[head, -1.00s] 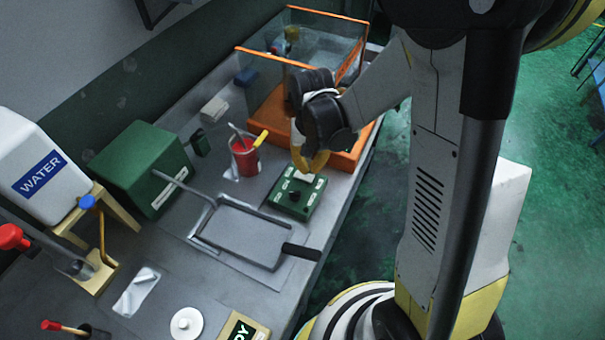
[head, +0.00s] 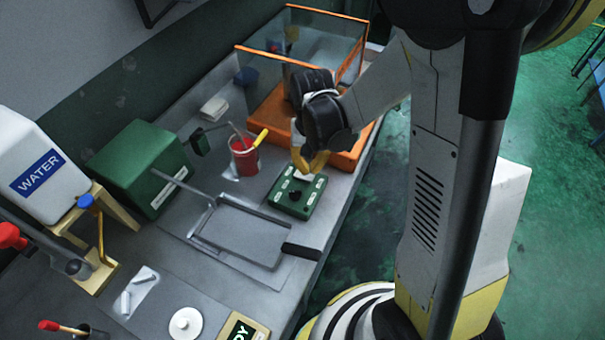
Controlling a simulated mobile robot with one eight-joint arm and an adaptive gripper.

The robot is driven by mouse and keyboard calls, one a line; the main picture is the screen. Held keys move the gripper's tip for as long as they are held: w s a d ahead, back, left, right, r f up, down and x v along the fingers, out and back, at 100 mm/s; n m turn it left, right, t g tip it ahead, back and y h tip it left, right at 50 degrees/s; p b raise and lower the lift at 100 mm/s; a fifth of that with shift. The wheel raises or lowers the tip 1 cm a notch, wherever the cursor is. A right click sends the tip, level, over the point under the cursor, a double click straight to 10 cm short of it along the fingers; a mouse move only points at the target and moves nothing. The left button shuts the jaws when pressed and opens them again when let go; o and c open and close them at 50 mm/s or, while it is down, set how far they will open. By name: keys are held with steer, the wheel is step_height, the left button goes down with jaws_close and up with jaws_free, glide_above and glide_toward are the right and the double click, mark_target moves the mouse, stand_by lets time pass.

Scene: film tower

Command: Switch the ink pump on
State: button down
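A green control box (head: 297,194) with a black knob and white labels lies on the grey bench, right of the middle. I cannot read its labels, and I cannot tell for sure that it is the ink pump's switch. My gripper (head: 310,165), with yellow fingers, is directly above the far edge of this box, pointing down. The fingers partly cover the box's far side. I cannot tell whether they touch it or whether they are apart.
A red cup (head: 243,158) with tools stands left of the box. A grey framed tray (head: 240,233) with a black handle lies in front. An orange-framed glass case (head: 350,150) stands behind my gripper. A green box (head: 140,165) and a water tank (head: 35,165) are at left.

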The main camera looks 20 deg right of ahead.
mark_target(309, 177)
steer(key=shift+f+b, duration=1.45)
steer(key=shift+f, duration=0.15)
stand_by(0.5)
steer(key=shift+r+p, duration=2.55)
steer(key=shift+r, duration=1)
steer(key=shift+r, duration=0.1)
steer(key=s+r+n+t+b, duration=0.3)
steer(key=s+r+t+b, duration=0.2)
steer(key=s+r, duration=0.6)
steer(key=shift+r+t, duration=0.3)
steer(key=shift+t, duration=0.8)
